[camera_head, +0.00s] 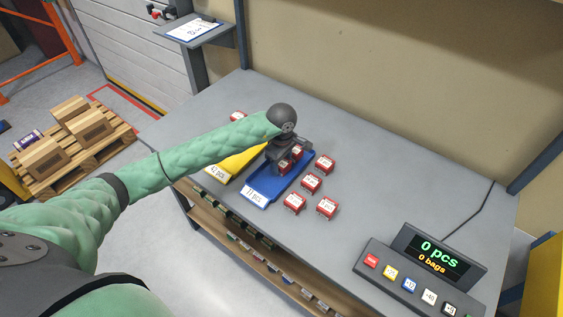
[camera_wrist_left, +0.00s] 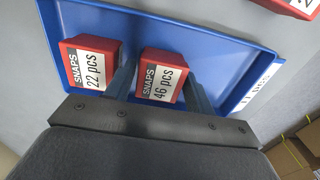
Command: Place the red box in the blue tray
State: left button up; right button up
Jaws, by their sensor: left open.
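The blue tray (camera_head: 262,190) lies on the grey table, with a white "11 pcs" style label at its near end. Two red boxes are inside it, marked 22 pcs (camera_wrist_left: 88,63) and 46 pcs (camera_wrist_left: 162,75) in the left wrist view. My left gripper (camera_head: 288,160) is over the tray, pointing down. Its fingers (camera_wrist_left: 158,88) are open, one on each side of the 46 pcs box; contact cannot be told. The 22 pcs box lies beside it, outside the fingers. My right gripper is not in view.
Several loose red boxes (camera_head: 311,182) lie on the table right of the tray. A yellow tray (camera_head: 235,160) is left of it, partly hidden by my left arm. A button panel with a display (camera_head: 438,250) reads 0 pcs, 0 bags.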

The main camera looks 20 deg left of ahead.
aim_at(281, 162)
pick_arm(q)
jog(key=shift+r, duration=0.15)
notch_tip(281, 162, up, 12)
jog(key=p, duration=0.1)
jog(key=shift+p, duration=0.4)
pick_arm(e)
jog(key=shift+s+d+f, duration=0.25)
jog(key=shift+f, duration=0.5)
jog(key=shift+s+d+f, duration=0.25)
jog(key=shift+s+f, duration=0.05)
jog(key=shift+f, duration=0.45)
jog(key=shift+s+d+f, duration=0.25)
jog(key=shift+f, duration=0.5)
